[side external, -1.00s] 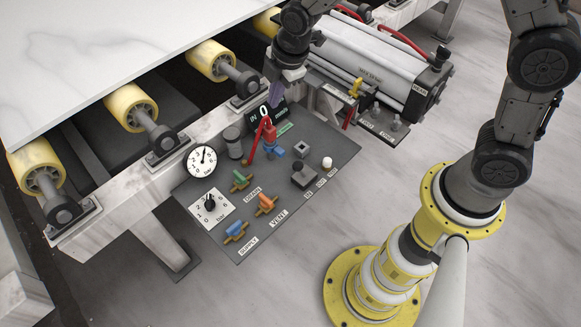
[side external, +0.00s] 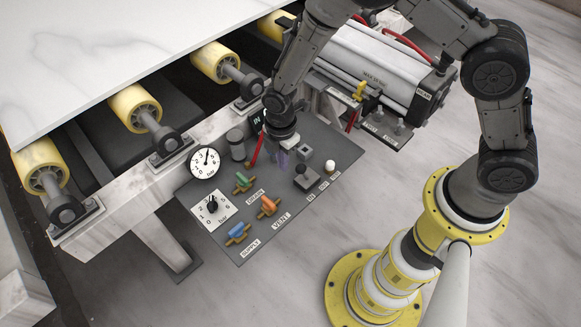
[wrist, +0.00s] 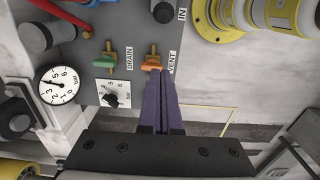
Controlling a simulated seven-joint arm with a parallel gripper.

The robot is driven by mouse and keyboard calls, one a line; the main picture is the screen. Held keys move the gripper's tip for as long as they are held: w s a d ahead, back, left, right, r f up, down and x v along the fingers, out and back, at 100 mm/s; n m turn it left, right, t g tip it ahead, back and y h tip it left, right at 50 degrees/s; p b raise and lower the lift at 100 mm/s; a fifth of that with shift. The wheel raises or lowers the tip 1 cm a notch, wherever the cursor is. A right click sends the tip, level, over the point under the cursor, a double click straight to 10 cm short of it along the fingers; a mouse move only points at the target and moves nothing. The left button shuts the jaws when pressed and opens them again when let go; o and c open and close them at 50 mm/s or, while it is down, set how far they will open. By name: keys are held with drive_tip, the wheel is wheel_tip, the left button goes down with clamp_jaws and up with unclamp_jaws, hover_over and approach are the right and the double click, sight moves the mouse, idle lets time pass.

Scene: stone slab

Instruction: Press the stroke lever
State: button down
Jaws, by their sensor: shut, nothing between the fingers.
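A dark knob also shows at the top of the wrist view (wrist: 163,10). My gripper (side external: 283,160) is over the panel's upper middle, left of that lever and apart from it. Its purple fingers, also in the wrist view (wrist: 158,82), are shut and empty. The gripper hides the blue and red fitting below it.
Green (side external: 244,183), orange (side external: 268,207) and blue (side external: 238,233) valve handles stand on the panel, with a gauge (side external: 205,163) and a dial (side external: 212,207) at left.

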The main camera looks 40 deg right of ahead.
sight(303, 173)
drive_tip(key=d+f, duration=0.4)
drive_tip(key=f, duration=0.4)
drive_tip(key=shift+f, duration=0.15)
idle(0.5)
